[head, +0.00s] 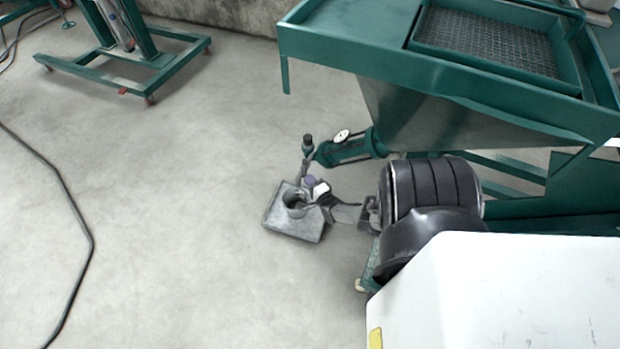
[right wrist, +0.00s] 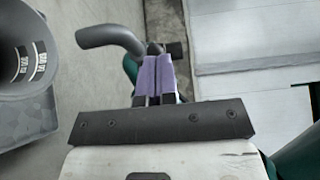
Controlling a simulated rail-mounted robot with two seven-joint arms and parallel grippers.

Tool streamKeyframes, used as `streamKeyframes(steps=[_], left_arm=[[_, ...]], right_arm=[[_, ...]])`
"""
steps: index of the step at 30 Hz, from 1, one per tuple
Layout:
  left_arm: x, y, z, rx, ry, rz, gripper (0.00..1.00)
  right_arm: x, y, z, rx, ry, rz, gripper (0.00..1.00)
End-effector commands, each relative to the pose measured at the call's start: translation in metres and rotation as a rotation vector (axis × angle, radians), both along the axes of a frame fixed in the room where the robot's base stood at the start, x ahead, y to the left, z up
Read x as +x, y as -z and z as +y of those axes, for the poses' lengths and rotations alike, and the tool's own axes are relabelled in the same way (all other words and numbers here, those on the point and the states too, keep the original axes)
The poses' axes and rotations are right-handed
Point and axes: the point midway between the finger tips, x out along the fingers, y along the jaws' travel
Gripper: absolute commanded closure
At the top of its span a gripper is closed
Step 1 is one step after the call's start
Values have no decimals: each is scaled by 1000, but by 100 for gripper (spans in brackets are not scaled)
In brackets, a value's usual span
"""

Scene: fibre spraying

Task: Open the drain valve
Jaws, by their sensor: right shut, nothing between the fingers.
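The drain valve (head: 307,158) is at the left end of a green pipe (head: 352,149) under the hopper, with a dark cap on top. In the right wrist view a grey curved tube (right wrist: 108,34) lies just beyond my fingertips, and a short dark piece (right wrist: 175,50) shows at their right. My right gripper (head: 311,181) is shut and empty, its purple pads (right wrist: 154,76) together just below the valve; I cannot tell whether they touch it. The valve's lever is partly hidden, and I cannot tell its position. My left gripper is not in view.
A grey square-based container (head: 279,219) with a round opening stands on the floor below the valve. The green machine (head: 340,48) with its hopper (head: 420,118) fills the upper right. A green wheeled stand (head: 165,68) is at upper left. A cable (head: 72,200) crosses otherwise open floor.

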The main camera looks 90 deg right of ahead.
Motion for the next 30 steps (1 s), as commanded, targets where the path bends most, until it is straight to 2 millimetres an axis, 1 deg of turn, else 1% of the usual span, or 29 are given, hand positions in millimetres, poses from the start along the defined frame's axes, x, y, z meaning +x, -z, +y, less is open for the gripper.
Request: streamKeyframes(steps=[1,5,15,30], left_arm=[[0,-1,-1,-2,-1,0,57],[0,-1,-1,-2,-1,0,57],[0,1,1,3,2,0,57],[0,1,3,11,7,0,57]], right_arm=[[5,-1,1,3,37,-7,100],[11,0,2,1,114,-5,100],[21,0,2,-1,109,0,100],[23,0,3,-1,108,0,100]])
